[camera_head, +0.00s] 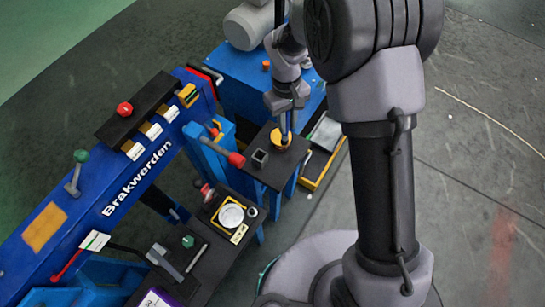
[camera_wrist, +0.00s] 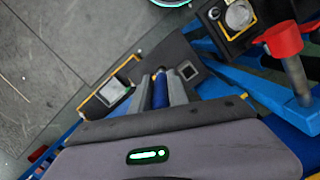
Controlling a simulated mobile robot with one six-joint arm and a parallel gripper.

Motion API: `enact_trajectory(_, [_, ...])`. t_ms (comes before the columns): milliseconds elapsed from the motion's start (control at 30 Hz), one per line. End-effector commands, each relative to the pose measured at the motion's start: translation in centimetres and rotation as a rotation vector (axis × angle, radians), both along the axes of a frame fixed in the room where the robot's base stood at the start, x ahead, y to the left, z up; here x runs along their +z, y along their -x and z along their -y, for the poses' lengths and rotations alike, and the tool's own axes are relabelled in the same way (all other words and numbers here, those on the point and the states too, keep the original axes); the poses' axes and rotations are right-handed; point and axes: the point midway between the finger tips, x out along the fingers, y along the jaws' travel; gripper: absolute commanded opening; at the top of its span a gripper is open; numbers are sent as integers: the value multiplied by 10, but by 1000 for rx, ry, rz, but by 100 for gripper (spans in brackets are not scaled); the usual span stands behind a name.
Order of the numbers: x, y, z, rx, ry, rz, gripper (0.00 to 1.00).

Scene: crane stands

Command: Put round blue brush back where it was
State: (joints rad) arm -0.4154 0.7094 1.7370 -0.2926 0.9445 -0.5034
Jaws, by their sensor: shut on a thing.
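My gripper (camera_head: 285,128) points down over a small dark stand top (camera_head: 285,171) on blue legs. It is shut on the round blue brush, whose blue body (camera_wrist: 160,90) shows between the two grey fingers in the wrist view. In the head view the fingers mostly hide the brush. Its lower end is at a round yellow-orange ring (camera_head: 277,142) on the stand top. I cannot tell whether the brush is inside the ring or just above it. A dark square holder (camera_head: 260,157) stands beside the ring, and shows right of the fingers in the wrist view (camera_wrist: 188,71).
A blue beam marked Brakwerden (camera_head: 137,178) runs along the left. A red-handled tool (camera_head: 234,158) sticks out close left of the stand. A dark lower platform (camera_head: 216,240) carries a round white dish (camera_head: 231,215). A yellow-edged tray (camera_head: 316,180) lies right of the stand.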

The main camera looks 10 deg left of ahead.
Motion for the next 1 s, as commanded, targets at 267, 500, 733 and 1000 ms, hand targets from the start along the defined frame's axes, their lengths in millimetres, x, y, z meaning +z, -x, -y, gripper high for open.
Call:
enact_trajectory(267, [-29,15,-75,277,0,-2,0])
enact_trajectory(500, [-69,19,-86,317,0,-4,0])
enact_trajectory(733, [-117,18,-85,315,0,-4,0])
enact_trajectory(1000, [-132,18,-85,314,-1,-1,0])
